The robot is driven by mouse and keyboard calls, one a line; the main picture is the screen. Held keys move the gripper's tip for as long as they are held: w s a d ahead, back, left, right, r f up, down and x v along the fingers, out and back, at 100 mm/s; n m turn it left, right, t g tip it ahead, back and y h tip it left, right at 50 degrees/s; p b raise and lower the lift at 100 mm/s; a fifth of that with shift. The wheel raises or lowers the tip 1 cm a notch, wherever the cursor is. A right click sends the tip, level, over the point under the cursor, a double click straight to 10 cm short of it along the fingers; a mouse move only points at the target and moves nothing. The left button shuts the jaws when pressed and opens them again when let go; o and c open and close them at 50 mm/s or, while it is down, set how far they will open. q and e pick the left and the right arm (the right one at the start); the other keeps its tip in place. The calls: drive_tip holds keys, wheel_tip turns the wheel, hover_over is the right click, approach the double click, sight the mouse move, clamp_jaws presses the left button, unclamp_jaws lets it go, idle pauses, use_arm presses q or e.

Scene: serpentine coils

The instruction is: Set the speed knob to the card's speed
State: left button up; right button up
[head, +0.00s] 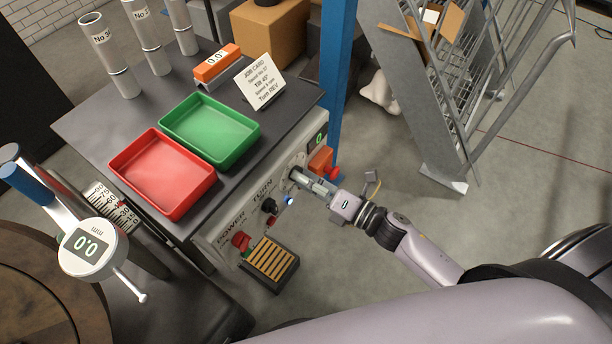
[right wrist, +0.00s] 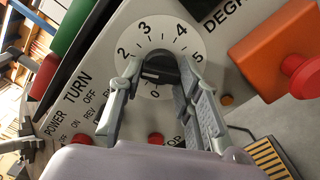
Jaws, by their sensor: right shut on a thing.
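The speed knob (right wrist: 158,68) is dark and sits in the middle of a white dial (right wrist: 190,36) with numbers up to 5 in the right wrist view. My right gripper (head: 307,180) is at the front panel (head: 222,232) of the grey bench in the head view. In the right wrist view its two fingers (right wrist: 160,82) are closed on either side of the knob. The fingers partly cover the dial, and I cannot tell the exact setting. The white job card (head: 260,80) stands on the bench; its speed line is too small to read surely. My left gripper is not in view.
An orange box with a red button (head: 334,172) is close beside my right gripper. A black turn knob (head: 269,206) and red power switch (head: 241,241) are on the panel. Red (head: 206,187) and green (head: 254,128) trays lie on the bench. A metal rack (head: 426,120) stands behind right.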

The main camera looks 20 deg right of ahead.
drive_tip(key=shift+d+m+p, duration=0.1)
drive_tip(key=shift+m+p, duration=3.05)
drive_tip(key=shift+m, duration=12.25)
drive_tip(key=o, duration=1.2)
drive_tip(key=shift+r, duration=0.1)
drive_tip(key=shift+c, duration=0.2)
drive_tip(key=shift+w, duration=0.1)
